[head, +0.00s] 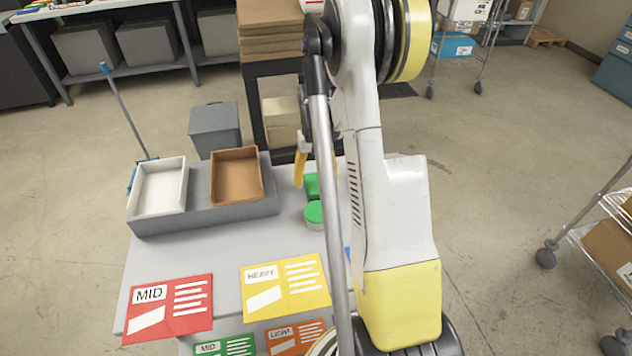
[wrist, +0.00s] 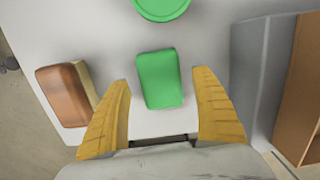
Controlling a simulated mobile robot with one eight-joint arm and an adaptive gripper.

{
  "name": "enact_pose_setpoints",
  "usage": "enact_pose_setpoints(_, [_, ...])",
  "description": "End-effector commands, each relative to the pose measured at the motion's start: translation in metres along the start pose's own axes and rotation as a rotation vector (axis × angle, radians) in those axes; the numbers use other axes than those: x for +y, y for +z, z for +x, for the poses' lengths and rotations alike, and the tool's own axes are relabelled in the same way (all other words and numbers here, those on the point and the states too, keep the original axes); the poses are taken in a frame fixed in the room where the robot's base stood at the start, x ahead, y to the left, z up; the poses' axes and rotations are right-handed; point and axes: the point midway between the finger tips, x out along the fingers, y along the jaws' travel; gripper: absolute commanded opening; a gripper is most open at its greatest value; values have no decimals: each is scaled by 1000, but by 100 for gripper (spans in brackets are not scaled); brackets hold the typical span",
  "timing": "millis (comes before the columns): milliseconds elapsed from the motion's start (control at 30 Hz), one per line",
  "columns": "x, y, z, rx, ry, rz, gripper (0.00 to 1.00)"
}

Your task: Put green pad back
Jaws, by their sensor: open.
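The green pad (wrist: 160,78) lies on the light grey table top. In the wrist view it sits in the gap between the fingertips of my gripper (wrist: 161,84), slightly beyond them. My gripper's yellow fingers are spread apart, with nothing clamped between them. In the head view the green pad (head: 311,186) shows partly behind my arm.
A brown and tan block (wrist: 60,95) lies left of my gripper in the wrist view. A grey holder (head: 210,220) carries a white tray (head: 160,208) and a brown tray (head: 237,196). Coloured cards, including a red MID card (head: 170,308), lie at the table's front.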

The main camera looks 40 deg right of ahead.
Motion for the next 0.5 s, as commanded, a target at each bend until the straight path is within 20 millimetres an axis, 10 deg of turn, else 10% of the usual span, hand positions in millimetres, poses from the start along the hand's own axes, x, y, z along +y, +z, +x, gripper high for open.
enact_pose_setpoints(500, [0,0,-97,0,0,0,75])
